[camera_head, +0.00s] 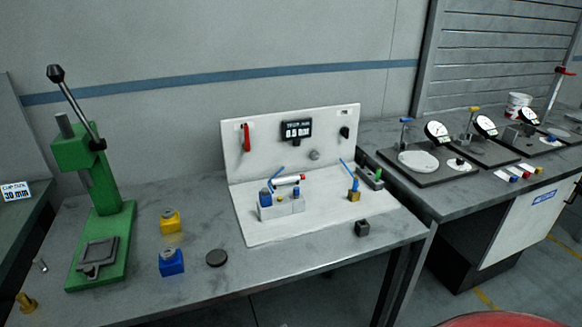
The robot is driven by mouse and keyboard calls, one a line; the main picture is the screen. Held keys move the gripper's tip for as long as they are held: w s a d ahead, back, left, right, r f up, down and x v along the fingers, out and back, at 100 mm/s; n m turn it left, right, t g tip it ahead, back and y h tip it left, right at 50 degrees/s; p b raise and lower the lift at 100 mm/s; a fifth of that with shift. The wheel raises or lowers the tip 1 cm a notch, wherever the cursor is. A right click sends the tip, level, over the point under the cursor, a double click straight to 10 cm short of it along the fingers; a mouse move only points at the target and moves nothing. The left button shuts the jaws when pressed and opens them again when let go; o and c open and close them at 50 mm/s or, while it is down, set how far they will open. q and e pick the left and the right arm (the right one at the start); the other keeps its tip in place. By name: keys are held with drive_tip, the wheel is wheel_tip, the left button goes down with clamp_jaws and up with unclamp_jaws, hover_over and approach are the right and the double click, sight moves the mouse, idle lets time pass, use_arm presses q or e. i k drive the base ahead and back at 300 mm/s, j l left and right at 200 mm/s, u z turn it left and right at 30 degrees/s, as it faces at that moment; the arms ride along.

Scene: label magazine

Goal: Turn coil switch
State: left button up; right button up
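A white fixture with an upright back panel (270,165) and a flat base stands on the middle bench. No label tells which of these is the coil switch. Neither gripper is in view.
A green lever press (103,215) stands at left. A yellow block (170,221), a blue block (171,262), a dark disc (216,257) and a dark cube (362,228) lie around the fixture. Dial gauges (437,131) stand on the right bench. A red rounded surface (502,321) shows at bottom right.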

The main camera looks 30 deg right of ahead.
sight(344, 131)
drive_tip(key=z, duration=1.4)
